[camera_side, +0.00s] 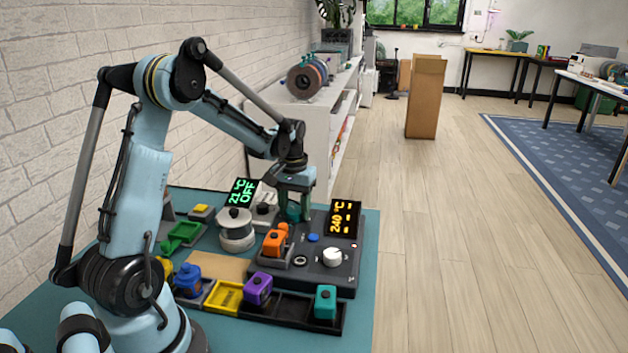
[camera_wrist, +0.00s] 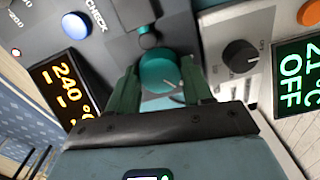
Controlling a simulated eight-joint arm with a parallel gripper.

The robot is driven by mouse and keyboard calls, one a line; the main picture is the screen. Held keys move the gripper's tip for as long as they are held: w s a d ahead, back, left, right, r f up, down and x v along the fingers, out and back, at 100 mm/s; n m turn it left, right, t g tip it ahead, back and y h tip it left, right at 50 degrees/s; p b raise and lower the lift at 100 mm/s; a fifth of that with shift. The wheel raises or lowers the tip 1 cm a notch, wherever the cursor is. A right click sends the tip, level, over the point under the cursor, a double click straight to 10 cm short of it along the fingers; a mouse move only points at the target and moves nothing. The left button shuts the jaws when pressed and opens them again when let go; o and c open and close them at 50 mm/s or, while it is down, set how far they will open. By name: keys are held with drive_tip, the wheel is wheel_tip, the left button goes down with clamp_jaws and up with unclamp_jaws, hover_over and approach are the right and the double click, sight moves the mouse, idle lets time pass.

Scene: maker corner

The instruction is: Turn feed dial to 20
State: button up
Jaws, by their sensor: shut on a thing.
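A round teal dial (camera_wrist: 158,70) stands on the dark control panel (camera_wrist: 195,32). No label naming it as the feed dial is readable. My gripper (camera_wrist: 161,82) points down over it, with one green finger on each side, shut on the dial. In the side view my gripper (camera_side: 294,205) is at the panel's back left, and the teal dial (camera_side: 293,214) shows partly between the fingers. I cannot read the dial's setting. The amber display (camera_side: 344,218) reads 240 °C with dashes below; it also shows in the wrist view (camera_wrist: 65,88).
A white knob (camera_side: 332,256) and a blue button (camera_side: 313,238) sit on the same panel. A grey box with a black knob (camera_wrist: 240,57) and a green display (camera_wrist: 297,75) reading 21 °C OFF stands close beside.

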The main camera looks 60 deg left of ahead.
sight(295, 210)
drive_tip(key=shift+m, duration=0.6)
drive_tip(key=o, duration=1)
drive_tip(key=shift+o, duration=0.2)
wheel_tip(295, 210, up, 12)
drive_tip(key=shift+d+r, duration=0.1)
drive_tip(key=s+d+f+m+t, duration=0.1)
drive_tip(key=s+d+m+t, duration=0.2)
drive_tip(key=d, duration=0.7)
drive_tip(key=s+d+f+m+t, duration=0.1)
drive_tip(key=s+d+m+t, duration=0.2)
drive_tip(key=d, duration=0.8)
drive_tip(key=shift+s+d+t, duration=0.2)
drive_tip(key=shift+s+t, duration=0.4)
drive_tip(key=shift+s, duration=0.5)
